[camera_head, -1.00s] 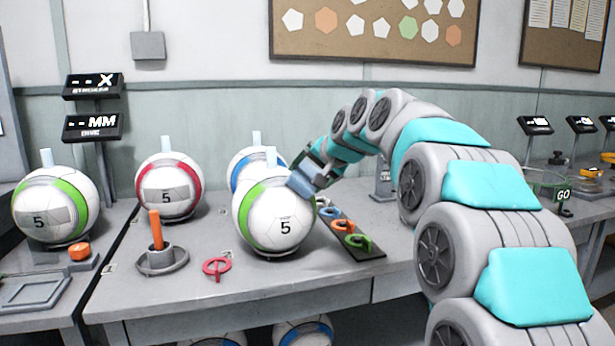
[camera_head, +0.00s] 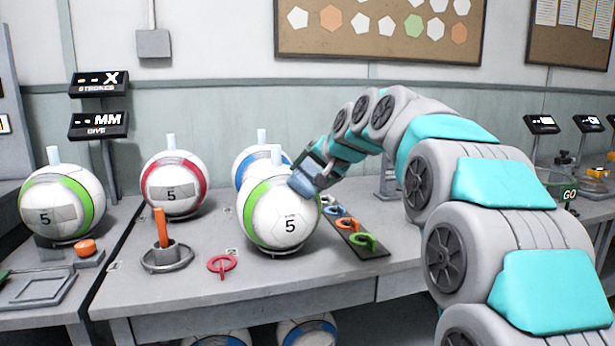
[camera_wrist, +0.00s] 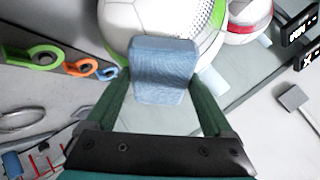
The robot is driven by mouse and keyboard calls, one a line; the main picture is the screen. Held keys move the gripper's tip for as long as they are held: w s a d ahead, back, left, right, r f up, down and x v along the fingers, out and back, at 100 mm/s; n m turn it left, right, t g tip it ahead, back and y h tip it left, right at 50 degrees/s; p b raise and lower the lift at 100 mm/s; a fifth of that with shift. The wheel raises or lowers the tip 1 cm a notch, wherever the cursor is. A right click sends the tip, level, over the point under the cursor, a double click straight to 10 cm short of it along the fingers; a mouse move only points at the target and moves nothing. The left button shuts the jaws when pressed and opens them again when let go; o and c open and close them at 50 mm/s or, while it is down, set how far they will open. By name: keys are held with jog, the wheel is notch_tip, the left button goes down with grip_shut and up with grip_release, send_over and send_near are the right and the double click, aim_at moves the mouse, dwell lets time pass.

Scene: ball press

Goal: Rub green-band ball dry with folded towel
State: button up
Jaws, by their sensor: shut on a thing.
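A white ball with a green band and a "5" (camera_head: 283,222) stands on the bench. It also shows at the top of the wrist view (camera_wrist: 120,22). My gripper (camera_head: 312,178) is at its upper right side, shut on a folded blue towel (camera_head: 302,185). In the wrist view the towel (camera_wrist: 163,72) sits between the fingers and overlaps the ball's side; it appears to touch it. The contact face is hidden. Another green-band ball (camera_head: 50,215) sits on the left table.
A red-band ball (camera_head: 172,190) and a blue-band ball (camera_head: 247,160) stand behind. A dark strip with coloured rings (camera_head: 362,243) lies right of the ball. An orange-handled tool (camera_head: 162,230) and a red ring (camera_head: 221,265) are in front left.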

jog(key=shift+w+d, duration=0.45)
jog(key=shift+w, duration=0.2)
jog(key=shift+s+a, duration=0.45)
jog(key=shift+s, duration=0.2)
jog(key=shift+s+a, duration=0.45)
jog(key=shift+s, duration=0.2)
jog(key=shift+d+r, duration=0.1)
jog(key=d+r, duration=0.1)
jog(key=s+d+r, duration=0.1)
jog(key=s+d+r+p, duration=0.1)
jog(key=r, duration=0.1)
jog(key=shift+s+d+r, duration=0.1)
jog(key=shift+s+d, duration=0.05)
